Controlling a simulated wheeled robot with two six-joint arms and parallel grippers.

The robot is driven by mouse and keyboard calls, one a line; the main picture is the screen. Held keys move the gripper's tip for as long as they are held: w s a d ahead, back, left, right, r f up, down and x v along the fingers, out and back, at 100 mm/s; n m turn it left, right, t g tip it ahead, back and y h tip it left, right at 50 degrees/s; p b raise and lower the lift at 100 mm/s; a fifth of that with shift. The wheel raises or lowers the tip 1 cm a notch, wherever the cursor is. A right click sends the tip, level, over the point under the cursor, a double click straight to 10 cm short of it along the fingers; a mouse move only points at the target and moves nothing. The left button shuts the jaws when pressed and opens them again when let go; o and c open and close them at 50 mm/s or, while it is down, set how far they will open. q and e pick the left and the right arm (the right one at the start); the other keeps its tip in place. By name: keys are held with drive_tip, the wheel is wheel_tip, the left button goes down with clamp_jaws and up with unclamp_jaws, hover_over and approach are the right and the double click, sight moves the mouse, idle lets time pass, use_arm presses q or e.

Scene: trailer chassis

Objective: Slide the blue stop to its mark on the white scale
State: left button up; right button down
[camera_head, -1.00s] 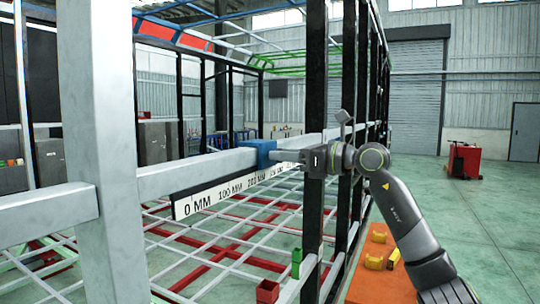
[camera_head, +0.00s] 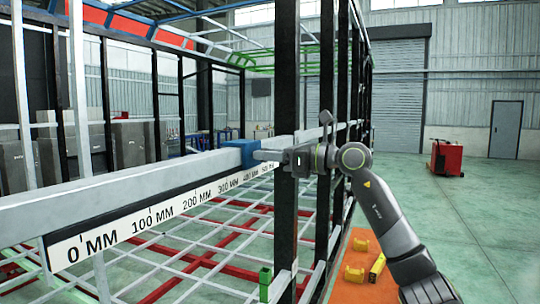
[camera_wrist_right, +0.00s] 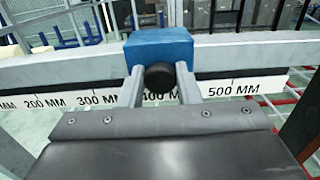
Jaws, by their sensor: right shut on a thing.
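The blue stop (camera_head: 241,152) sits on the grey rail (camera_head: 130,186), and it also shows in the right wrist view (camera_wrist_right: 159,48). A round black knob (camera_wrist_right: 159,77) faces out from its front. The white scale (camera_head: 150,221) runs under the rail, marked from 0 MM upward. In the right wrist view (camera_wrist_right: 232,90) the stop stands over the 400 MM label, left of 500 MM. My right gripper (camera_wrist_right: 159,82) is shut on the knob, one finger on each side. In the head view my right gripper (camera_head: 268,156) reaches the stop from the right. My left gripper is not in view.
A black upright post (camera_head: 287,80) stands close beside my right gripper. A grid of red and white bars lies below the rail. An orange surface (camera_head: 352,285) with yellow parts is at lower right.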

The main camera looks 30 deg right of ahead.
drive_tip(key=c, duration=1.1)
unclamp_jaws()
drive_tip(key=shift+o, duration=0.2)
drive_tip(key=shift+s, duration=0.1)
drive_tip(key=b+v, duration=0.8)
drive_tip(key=v, duration=0.9)
drive_tip(key=shift+b, duration=0.4)
drive_tip(key=shift+s+d, duration=0.1)
